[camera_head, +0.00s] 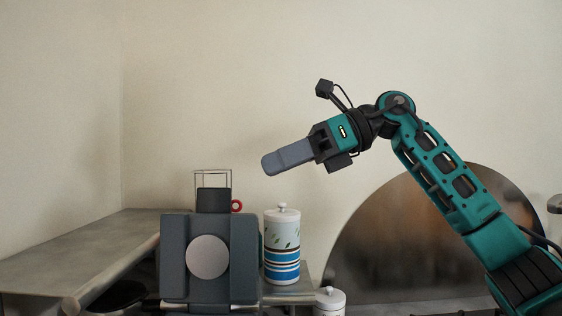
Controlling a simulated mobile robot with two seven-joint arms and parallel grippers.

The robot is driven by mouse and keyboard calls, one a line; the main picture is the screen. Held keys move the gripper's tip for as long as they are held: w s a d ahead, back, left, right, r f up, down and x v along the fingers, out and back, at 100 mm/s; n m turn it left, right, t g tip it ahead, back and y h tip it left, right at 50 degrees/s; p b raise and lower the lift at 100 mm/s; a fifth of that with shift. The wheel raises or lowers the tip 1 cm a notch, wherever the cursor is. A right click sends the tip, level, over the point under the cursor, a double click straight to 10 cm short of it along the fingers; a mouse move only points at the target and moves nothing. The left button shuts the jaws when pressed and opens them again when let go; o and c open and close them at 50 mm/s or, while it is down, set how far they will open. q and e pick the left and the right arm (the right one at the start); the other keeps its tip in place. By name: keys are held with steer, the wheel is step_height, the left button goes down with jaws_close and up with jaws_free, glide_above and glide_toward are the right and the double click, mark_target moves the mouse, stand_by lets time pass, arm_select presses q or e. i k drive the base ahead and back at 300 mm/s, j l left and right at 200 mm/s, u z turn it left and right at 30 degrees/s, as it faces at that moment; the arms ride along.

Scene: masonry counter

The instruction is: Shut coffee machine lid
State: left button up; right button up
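A dark grey-teal boxy machine (183,258) with a pale round disc on its front stands low, left of centre; I take it for the coffee machine. A darker block (213,201) rises at its top, with a thin pale frame (213,171) above it. I cannot tell which part is the lid or how far it is open. My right gripper (268,165) is in the air, above and right of the machine and clear of it. Its grey fingers overlap side-on, so their opening is hidden. It holds nothing visible. My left gripper is not in view.
A white canister (283,232) with blue bands stands close right of the machine. A smaller white lidded jar (330,300) is lower right. A red ring (237,206) shows beside the darker block. A grey counter (75,250) runs left; a large dark arch (360,235) is behind.

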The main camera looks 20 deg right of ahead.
mark_target(210, 255)
steer(key=k+j, duration=0.25)
steer(key=k, duration=0.25)
steer(key=k+j, duration=0.2)
steer(key=k, duration=0.25)
